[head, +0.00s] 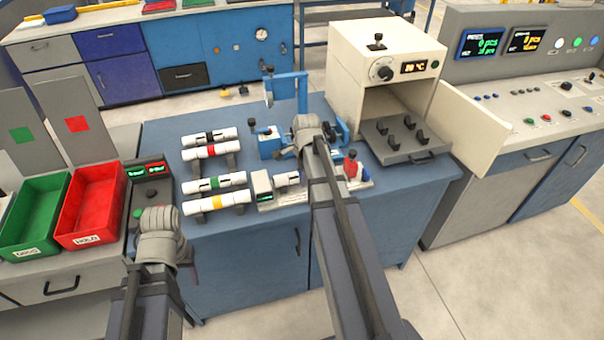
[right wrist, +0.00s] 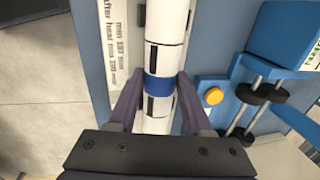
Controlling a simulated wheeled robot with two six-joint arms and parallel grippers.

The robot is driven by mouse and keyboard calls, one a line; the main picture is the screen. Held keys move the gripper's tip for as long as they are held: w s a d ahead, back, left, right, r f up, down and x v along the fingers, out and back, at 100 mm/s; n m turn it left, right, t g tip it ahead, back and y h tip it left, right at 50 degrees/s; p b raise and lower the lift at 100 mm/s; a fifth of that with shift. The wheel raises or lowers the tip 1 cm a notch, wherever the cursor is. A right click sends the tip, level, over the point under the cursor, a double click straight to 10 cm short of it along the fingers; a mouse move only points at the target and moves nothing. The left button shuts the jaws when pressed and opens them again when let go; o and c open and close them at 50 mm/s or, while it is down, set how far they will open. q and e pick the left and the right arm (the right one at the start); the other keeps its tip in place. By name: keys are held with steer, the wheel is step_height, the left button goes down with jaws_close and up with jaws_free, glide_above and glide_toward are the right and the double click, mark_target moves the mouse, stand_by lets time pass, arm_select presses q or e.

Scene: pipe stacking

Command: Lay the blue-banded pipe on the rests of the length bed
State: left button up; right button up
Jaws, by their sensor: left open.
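The blue-banded pipe (right wrist: 158,88) is white with a blue band and runs up the right wrist view. My right gripper (right wrist: 158,92) is shut on it, one finger on each side at the band. In the head view its white end (head: 288,179) shows left of my right wrist (head: 308,132), which hides the rest and the fingers. The length bed (head: 284,199), with a small display at its left end, lies under the pipe. Whether the pipe touches the rests cannot be told. My left gripper (head: 190,272) is open, in front of the table's left end, apart from the pipes.
Several banded pipes (head: 215,202) lie on racks left of the bed. A blue clamp device (head: 270,145) stands close behind the bed. An open oven (head: 385,70) with a rack tray (head: 412,150) stands at the right. Green (head: 35,215) and red (head: 92,205) bins are at the left.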

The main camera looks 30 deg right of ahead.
steer(key=o, duration=0.5)
steer(key=shift+r, duration=0.1)
steer(key=r+p, duration=0.2)
steer(key=s+r+p, duration=0.1)
steer(key=r+p, duration=0.4)
steer(key=shift+s+a+r+p, duration=0.2)
steer(key=shift+s+r+p, duration=0.1)
steer(key=shift+p, duration=0.1)
steer(key=shift+w, duration=0.1)
stand_by(0.4)
